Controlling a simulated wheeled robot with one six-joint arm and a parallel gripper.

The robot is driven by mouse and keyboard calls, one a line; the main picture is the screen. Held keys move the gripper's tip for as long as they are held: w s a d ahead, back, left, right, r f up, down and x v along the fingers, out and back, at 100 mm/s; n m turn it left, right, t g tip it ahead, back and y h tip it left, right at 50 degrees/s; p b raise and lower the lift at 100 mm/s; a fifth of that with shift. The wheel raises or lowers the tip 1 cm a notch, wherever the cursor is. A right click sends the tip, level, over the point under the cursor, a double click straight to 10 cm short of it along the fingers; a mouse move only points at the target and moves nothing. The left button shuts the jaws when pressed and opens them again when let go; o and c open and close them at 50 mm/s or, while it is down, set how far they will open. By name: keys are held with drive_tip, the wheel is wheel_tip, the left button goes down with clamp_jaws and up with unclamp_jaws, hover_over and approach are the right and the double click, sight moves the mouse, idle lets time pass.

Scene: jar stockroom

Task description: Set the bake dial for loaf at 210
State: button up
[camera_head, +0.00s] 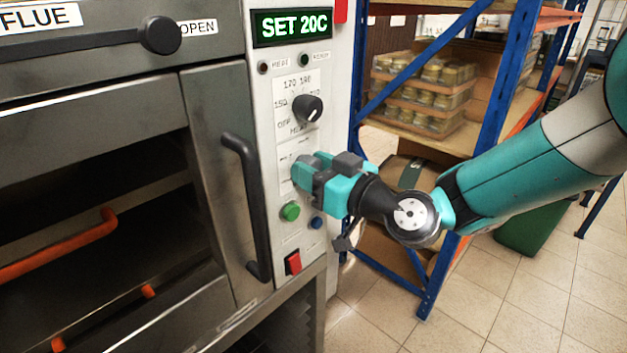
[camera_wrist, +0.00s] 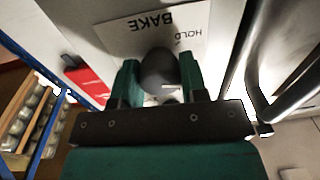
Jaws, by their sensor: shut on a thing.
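The bake dial (camera_wrist: 158,70) is a dark round knob on a pale plate marked BAKE and HOLD, upside down in the wrist view. My gripper (camera_wrist: 159,76) is shut on it, one green finger on each side. In the head view my gripper (camera_head: 303,172) reaches the oven's control panel (camera_head: 285,225) from the right and hides the bake dial. Most of the dial's scale is hidden, so its setting cannot be read. The display (camera_head: 292,26) above reads SET 20C.
The heat dial (camera_head: 308,108) sits just above my gripper. A green button (camera_head: 290,211), a blue button (camera_head: 317,223) and a red switch (camera_head: 293,262) lie below. A black door handle (camera_head: 243,200) stands close on the left. A blue rack (camera_head: 495,95) with jars stands behind.

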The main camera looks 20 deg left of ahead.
drive_tip(key=m+b, duration=0.1)
drive_tip(key=m, duration=0.3)
drive_tip(key=shift+m, duration=0.4)
drive_tip(key=m, duration=0.3)
drive_tip(key=shift+m, duration=0.4)
drive_tip(key=m+p, duration=0.1)
drive_tip(key=m, duration=0.3)
drive_tip(key=shift+r+m+t, duration=0.15)
drive_tip(key=shift+m+t, duration=0.15)
drive_tip(key=shift+m, duration=0.1)
drive_tip(key=m+p, duration=0.2)
drive_tip(key=m, duration=0.1)
drive_tip(key=shift+m, duration=0.4)
drive_tip(key=m+p, duration=0.3)
drive_tip(key=m, duration=0.1)
drive_tip(key=shift+m+h+p, duration=0.3)
drive_tip(key=shift+h, duration=0.1)
drive_tip(key=m+p, duration=0.3)
drive_tip(key=shift+r+m, duration=0.1)
drive_tip(key=shift+m, duration=0.3)
drive_tip(key=m+p, duration=0.3)
drive_tip(key=m, duration=0.1)
drive_tip(key=shift+p, duration=0.35)
drive_tip(key=shift+m+p, duration=1.35)
drive_tip(key=shift+m, duration=0.75)
